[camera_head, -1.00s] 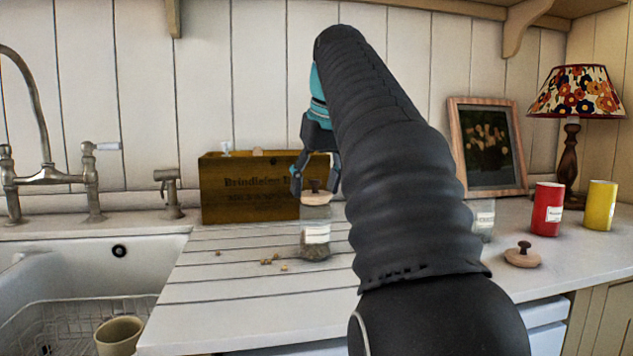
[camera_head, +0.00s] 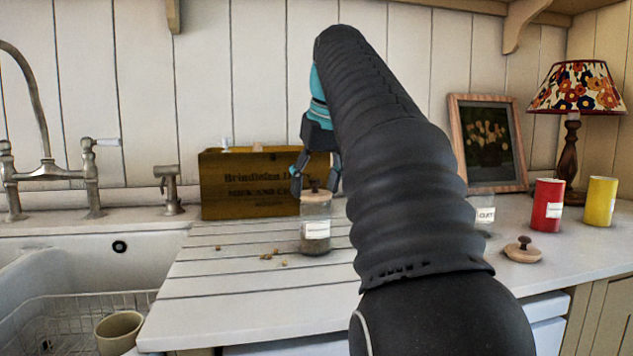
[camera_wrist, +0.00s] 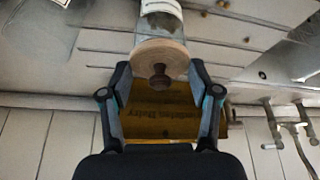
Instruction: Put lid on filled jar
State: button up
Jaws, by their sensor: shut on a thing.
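A glass jar (camera_head: 316,242) with a white label and dark contents stands upright on the white slatted worktop. A round wooden lid (camera_head: 313,197) with a dark knob is at the jar's mouth, in line with it; I cannot tell whether it is fully seated. My gripper (camera_head: 316,187) is shut on the lid, one finger on each side of its rim. In the wrist view my gripper (camera_wrist: 160,72) flanks the lid (camera_wrist: 162,53), with the jar (camera_wrist: 161,22) beyond it. My arm hides part of the worktop.
A wooden crate (camera_head: 240,185) stands behind the jar. Crumbs (camera_head: 268,257) lie nearby. A second labelled jar (camera_head: 485,214), partly hidden by my arm, another lid (camera_head: 523,251), red (camera_head: 547,205) and yellow (camera_head: 599,202) canisters are at right. The sink (camera_head: 70,270) is at left.

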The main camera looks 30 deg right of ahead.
jog(key=shift+f, duration=0.15)
jog(key=o, duration=0.7)
dwell(0.3)
